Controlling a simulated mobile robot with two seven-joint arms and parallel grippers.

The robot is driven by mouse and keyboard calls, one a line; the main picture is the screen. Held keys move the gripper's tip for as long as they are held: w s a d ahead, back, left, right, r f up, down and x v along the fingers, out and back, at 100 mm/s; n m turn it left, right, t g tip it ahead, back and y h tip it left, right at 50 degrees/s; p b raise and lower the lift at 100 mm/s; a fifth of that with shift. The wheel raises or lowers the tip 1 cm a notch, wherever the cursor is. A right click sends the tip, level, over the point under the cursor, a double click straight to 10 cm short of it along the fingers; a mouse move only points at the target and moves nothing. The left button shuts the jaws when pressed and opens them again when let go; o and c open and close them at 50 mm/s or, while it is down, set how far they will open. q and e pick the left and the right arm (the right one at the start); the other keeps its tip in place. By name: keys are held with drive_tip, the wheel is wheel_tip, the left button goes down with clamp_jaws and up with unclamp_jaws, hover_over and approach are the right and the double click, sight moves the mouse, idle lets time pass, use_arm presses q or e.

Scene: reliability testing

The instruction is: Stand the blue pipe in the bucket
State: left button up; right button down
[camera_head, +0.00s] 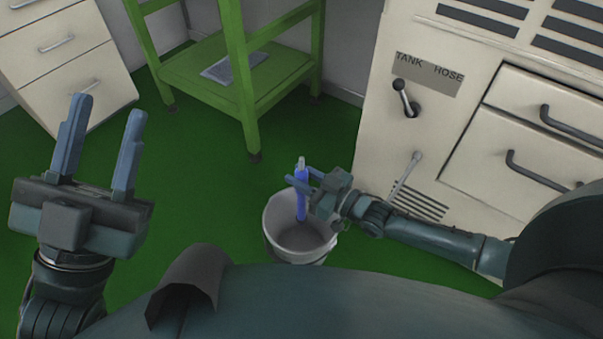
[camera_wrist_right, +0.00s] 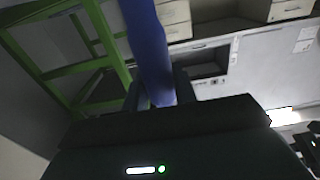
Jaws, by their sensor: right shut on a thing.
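The blue pipe (camera_head: 301,193) is upright in the head view, with a pale upper end. Its lower part is inside the white-grey bucket (camera_head: 272,244), which stands on the green floor; I cannot tell whether it touches the bottom. My right gripper (camera_head: 303,182) is shut on the pipe above the bucket's rim. In the right wrist view the blue pipe (camera_wrist_right: 148,45) runs up from between the right gripper's fingers (camera_wrist_right: 157,92). My left gripper (camera_head: 102,140) is open and empty, raised at the left, well away from the bucket.
A green shelf stand (camera_head: 245,95) with a grey flat item (camera_head: 232,68) on it stands behind. A white drawer unit (camera_head: 70,60) is at the back left. A cream cabinet (camera_head: 400,150) with handles and a lever is close on the right. Green floor is clear left of the bucket.

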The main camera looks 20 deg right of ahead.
drive_tip(key=shift+f, duration=0.75)
use_arm(q)
drive_tip(key=shift+s+r+m+h, duration=0.15)
drive_tip(key=shift+r+m+h, duration=0.2)
drive_tip(key=shift+m+h, duration=0.3)
use_arm(e)
drive_tip(key=shift+f, duration=3.7)
drive_tip(key=c, duration=1)
unclamp_jaws()
drive_tip(key=shift+c, duration=0.2)
use_arm(q)
drive_tip(key=f+n+y+p, duration=0.1)
drive_tip(key=y, duration=0.1)
drive_tip(key=f+n+y+p, duration=0.1)
drive_tip(key=f+n, duration=0.1)
drive_tip(key=f+n+y+p, duration=0.1)
drive_tip(key=n+y, duration=0.1)
drive_tip(key=shift+w+d+f+n+y, duration=0.2)
drive_tip(key=shift+w+f+n+y, duration=0.05)
drive_tip(key=shift+w+y, duration=0.1)
use_arm(e)
approach(302, 199)
drive_tip(key=shift+s+d+f, duration=0.35)
drive_tip(key=shift+d+f, duration=0.1)
drive_tip(key=shift+d, duration=0.1)
drive_tip(key=shift+s+d+f, duration=0.35)
drive_tip(key=shift+d+f, duration=0.05)
drive_tip(key=shift+d, duration=0.15)
